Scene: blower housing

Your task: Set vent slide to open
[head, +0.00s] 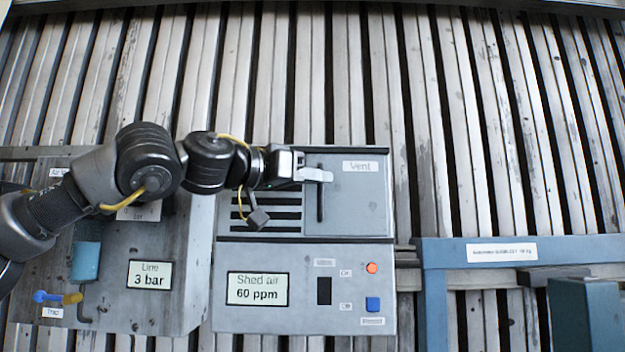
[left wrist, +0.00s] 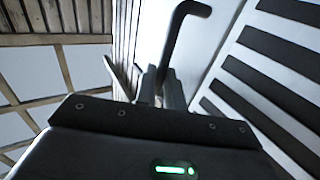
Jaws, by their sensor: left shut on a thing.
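Dark louvre openings (head: 285,215) show to the left of the plate. In the left wrist view the handle (left wrist: 183,38) is a dark bent rod running between the fingers (left wrist: 160,90). The striped louvres (left wrist: 250,85) lie to its right. My right gripper is not in view.
Below the vent are a display (head: 257,289) reading Shed air 60 ppm, a black switch (head: 324,291), an orange lamp (head: 372,267) and a blue button (head: 373,304). A Line 3 bar display (head: 150,275) is at left. A blue frame (head: 432,290) stands right.

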